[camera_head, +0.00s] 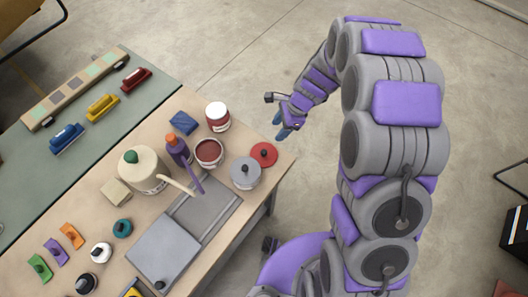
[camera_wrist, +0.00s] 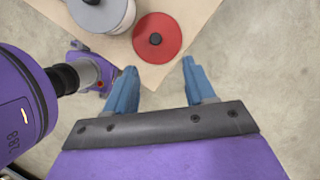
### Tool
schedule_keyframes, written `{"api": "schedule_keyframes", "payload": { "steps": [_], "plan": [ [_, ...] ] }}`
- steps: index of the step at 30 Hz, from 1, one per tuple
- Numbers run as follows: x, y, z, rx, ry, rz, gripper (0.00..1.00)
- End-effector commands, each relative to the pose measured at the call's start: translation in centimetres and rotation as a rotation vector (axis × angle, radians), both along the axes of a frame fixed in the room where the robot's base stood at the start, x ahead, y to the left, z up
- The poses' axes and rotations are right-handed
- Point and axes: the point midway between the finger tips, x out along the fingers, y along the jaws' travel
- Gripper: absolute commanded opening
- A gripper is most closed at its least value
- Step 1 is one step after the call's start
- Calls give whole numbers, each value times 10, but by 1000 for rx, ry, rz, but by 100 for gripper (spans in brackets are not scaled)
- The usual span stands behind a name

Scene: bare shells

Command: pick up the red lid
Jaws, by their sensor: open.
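The red lid (camera_head: 263,154) is a flat round disc with a dark knob. It lies on the table near its right-hand corner. In the wrist view the red lid (camera_wrist: 157,38) lies near the table's corner, beyond my fingertips. My gripper (camera_wrist: 158,70) has its two blue fingers apart with nothing between them. In the head view my gripper (camera_head: 284,128) is off the table's edge, up and to the right of the lid, and its fingers are partly hidden by my wrist.
A grey-lidded can (camera_head: 245,173) stands close beside the lid, also in the wrist view (camera_wrist: 100,14). An open can of dark red paint (camera_head: 209,152) and a white-and-red can (camera_head: 217,116) stand nearby. Bare floor lies beyond the table's corner.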

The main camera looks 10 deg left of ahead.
Motion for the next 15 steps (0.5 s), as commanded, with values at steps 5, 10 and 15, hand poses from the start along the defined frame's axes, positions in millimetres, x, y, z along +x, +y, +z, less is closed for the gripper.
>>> {"api": "schedule_keyframes", "payload": {
  "steps": [5,10,15],
  "plan": [
    [-8,7,-36,5,9,0,54],
    [-12,16,-63,7,6,0,54],
    [-14,27,-80,2,3,0,54]
  ]
}}
